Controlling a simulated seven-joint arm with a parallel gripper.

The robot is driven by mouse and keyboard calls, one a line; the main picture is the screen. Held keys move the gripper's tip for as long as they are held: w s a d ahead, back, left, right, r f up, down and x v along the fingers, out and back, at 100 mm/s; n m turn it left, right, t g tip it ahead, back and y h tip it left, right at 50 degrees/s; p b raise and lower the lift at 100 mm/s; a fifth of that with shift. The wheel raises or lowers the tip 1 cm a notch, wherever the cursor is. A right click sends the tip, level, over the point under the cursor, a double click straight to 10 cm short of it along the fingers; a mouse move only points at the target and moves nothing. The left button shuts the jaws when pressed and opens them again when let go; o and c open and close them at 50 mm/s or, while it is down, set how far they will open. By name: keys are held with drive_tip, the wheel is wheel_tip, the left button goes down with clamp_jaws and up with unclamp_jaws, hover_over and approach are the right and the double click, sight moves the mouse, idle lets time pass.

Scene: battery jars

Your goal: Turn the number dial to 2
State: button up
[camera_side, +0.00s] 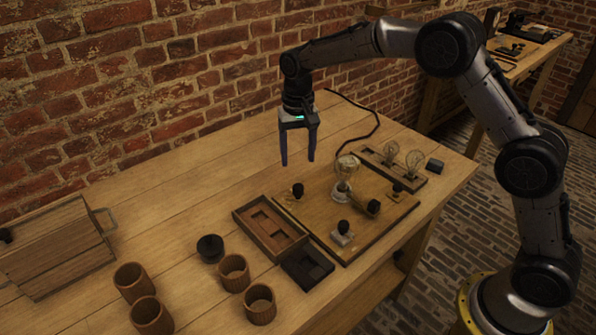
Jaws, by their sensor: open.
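My gripper (297,158) is open and empty, pointing down above the table, to the left of and above the wooden board. The board (318,232) carries a glass bulb on a stand (343,181), a small black-knobbed piece (297,191) at its left, a white-based piece with a black knob (343,233) at the front, and a dark cylinder (366,206) at the right. A round black knob-like object (210,248) stands on the table left of the board. I cannot make out any numbers, so I cannot tell which piece is the number dial.
A wooden tray (243,224) and a black tray (307,270) lie beside the board. Several wooden jars (233,272) stand at the front left. A rack with bulbs (370,156) is at the back right, and a wooden box (55,250) at the far left. The table's back middle is clear.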

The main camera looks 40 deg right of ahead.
drive_tip(key=shift+r, duration=2.4)
